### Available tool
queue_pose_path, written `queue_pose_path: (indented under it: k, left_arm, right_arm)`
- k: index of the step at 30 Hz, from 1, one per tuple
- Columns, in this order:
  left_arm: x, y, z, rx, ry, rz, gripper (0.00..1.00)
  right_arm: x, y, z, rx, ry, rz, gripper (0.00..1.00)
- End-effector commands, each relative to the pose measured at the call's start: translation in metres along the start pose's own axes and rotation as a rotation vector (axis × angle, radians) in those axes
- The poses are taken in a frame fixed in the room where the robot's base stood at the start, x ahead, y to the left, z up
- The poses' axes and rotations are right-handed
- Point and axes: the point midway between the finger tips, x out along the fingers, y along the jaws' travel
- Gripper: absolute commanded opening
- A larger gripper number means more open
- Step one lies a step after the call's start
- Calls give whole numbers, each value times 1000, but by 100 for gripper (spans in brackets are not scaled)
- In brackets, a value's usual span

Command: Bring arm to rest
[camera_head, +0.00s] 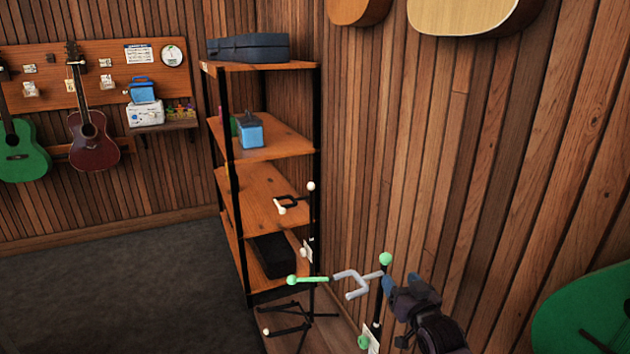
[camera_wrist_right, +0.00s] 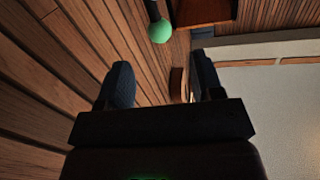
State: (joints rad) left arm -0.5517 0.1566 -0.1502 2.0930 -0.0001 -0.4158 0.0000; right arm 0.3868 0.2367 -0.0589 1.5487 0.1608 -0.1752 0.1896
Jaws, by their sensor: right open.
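My right gripper (camera_head: 402,285) is at the lower right of the head view, beside the top of a stand. In the right wrist view its two dark fingers (camera_wrist_right: 160,86) are spread apart with nothing between them. The stand's green ball top (camera_head: 386,258) is just left of and above the gripper in the head view. It also shows beyond the fingers in the right wrist view as a green ball (camera_wrist_right: 160,31). My left gripper is in neither view.
A grey padded hanger yoke (camera_head: 356,284) and a green-tipped arm (camera_head: 308,280) stick out left of the gripper. A wooden shelf unit (camera_head: 282,137) stands behind. The plank wall (camera_head: 440,150) is close on the right. A green guitar body (camera_head: 585,310) is at lower right. Open floor (camera_head: 120,285) lies left.

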Motion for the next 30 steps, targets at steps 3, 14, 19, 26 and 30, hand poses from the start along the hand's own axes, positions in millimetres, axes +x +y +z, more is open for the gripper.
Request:
queue_pose_path:
  k: [3,14,19,26,30]
  left_arm:
    - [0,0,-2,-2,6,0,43]
    - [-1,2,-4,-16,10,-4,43]
    - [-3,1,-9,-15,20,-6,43]
    - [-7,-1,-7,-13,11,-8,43]
    - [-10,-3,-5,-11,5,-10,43]
  right_arm:
    - [-7,-15,-21,-76,12,-15,60]
    - [-96,-22,20,-193,-114,11,60]
    - [-158,-22,50,-218,-207,34,60]
    - [-247,-20,87,-213,-340,73,60]
    - [-302,-20,108,-193,-421,100,60]
